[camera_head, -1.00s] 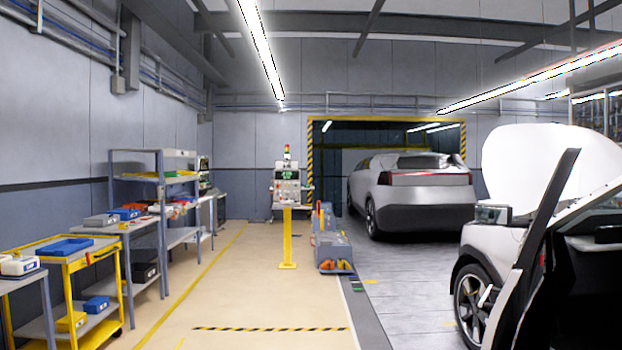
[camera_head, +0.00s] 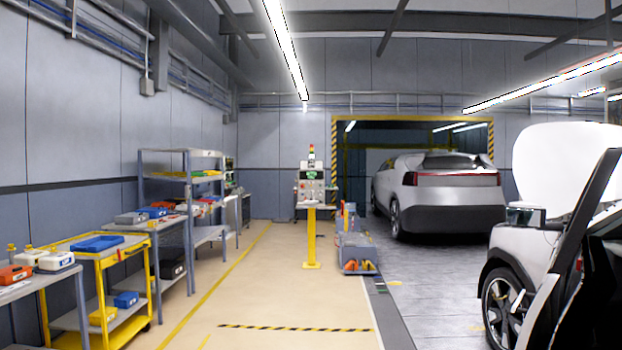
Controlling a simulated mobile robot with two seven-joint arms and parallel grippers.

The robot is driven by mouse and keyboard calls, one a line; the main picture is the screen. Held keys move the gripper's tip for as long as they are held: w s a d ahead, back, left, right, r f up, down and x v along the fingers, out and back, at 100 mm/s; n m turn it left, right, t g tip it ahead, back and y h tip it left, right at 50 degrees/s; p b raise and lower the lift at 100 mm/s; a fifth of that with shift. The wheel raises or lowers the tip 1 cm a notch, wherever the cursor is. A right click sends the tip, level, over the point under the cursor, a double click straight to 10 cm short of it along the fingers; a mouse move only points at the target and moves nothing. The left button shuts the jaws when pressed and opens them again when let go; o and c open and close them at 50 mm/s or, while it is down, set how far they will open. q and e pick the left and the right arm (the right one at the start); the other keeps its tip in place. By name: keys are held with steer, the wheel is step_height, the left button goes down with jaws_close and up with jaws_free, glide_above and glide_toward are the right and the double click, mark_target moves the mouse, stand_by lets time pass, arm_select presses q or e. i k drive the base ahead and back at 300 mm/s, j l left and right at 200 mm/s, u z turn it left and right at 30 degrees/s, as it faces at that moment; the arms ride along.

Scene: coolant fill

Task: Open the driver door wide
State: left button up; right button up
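The white car (camera_head: 512,240) stands at the right edge with its hood (camera_head: 560,170) raised. Its driver door (camera_head: 572,275) shows nearly edge-on, with a dark slanted frame running from upper right to lower left. The door stands away from the body, and a dark opening (camera_head: 606,285) shows behind it. How far it is swung cannot be told, since the picture edge cuts off the door side of the car. Neither of my grippers is in view.
A second, grey car (camera_head: 445,195) stands at the back. A yellow post with a panel (camera_head: 311,235) and a low grey unit (camera_head: 357,250) stand mid-room. A yellow cart (camera_head: 98,285) and shelves (camera_head: 190,200) line the left wall. The beige floor (camera_head: 260,290) between is clear.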

mark_target(591, 282)
steer(key=i+l+z, duration=0.35)
steer(key=l, duration=0.25)
steer(key=i+l+z, duration=0.4)
steer(key=l, duration=0.15)
steer(key=i+l+z, duration=0.35)
steer(key=i+j+z, duration=0.15)
steer(key=j, duration=0.25)
steer(key=i+j+z, duration=0.15)
steer(key=j, duration=0.3)
steer(key=i+j+z, duration=0.2)
steer(key=j, duration=0.25)
steer(key=i+j+z, duration=0.15)
steer(key=j, duration=0.35)
steer(key=i+j+z, duration=0.15)
steer(key=j, duration=0.35)
steer(key=j+z, duration=0.15)
steer(key=j, duration=0.3)
steer(key=k+l+z, duration=0.2)
steer(key=i, duration=0.1)
